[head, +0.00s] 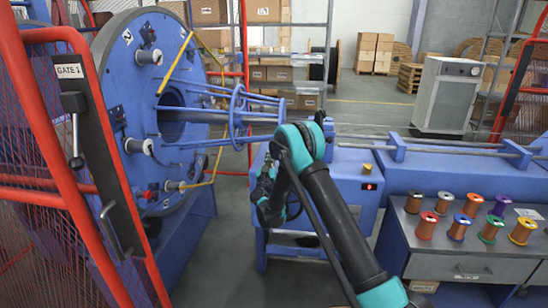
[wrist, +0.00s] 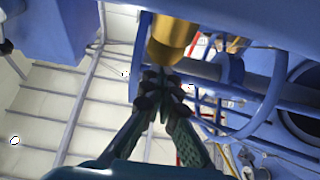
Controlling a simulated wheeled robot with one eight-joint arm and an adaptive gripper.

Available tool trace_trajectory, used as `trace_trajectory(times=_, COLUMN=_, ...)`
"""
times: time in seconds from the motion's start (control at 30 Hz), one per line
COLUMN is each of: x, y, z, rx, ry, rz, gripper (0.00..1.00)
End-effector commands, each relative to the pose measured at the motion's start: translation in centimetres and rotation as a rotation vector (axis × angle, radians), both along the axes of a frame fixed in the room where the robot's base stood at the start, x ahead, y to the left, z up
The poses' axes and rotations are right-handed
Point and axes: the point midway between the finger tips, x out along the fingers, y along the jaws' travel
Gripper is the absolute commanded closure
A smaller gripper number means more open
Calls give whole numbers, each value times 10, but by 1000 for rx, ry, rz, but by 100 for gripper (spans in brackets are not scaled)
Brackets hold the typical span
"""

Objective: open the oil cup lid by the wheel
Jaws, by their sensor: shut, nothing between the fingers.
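A brass cylinder (wrist: 172,40), which looks like the oil cup, is at the top middle of the wrist view, just beyond my fingertips. Its lid cannot be told apart. In the head view I cannot make out this cup; my arm covers part of that area. The big blue wheel (head: 118,100) with bobbins stands at the left of the head view. My gripper (wrist: 160,78) is shut and empty, with its fingertips together close below the brass cylinder; whether they touch it is unclear. In the head view my gripper (head: 264,172) is partly hidden, in front of the blue machine stand.
Blue rods and a ring (head: 237,112) run from the wheel. A red gate (head: 75,130) is at the near left. A cabinet (head: 450,240) with several wire spools stands right. Grey floor lies between wheel and stand.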

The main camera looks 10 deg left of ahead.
Motion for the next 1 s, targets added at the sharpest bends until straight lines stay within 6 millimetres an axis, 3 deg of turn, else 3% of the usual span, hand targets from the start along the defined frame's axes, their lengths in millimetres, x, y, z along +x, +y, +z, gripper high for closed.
trace_trajectory(times=0.47, x=-1, y=3, z=2, rx=0, ry=0, rz=0, gripper=100)
trace_trajectory(times=0.73, x=18, y=2, z=18, rx=-1, ry=0, rz=0, gripper=100)
trace_trajectory(times=1.0, x=18, y=2, z=18, rx=0, ry=0, rz=0, gripper=100)
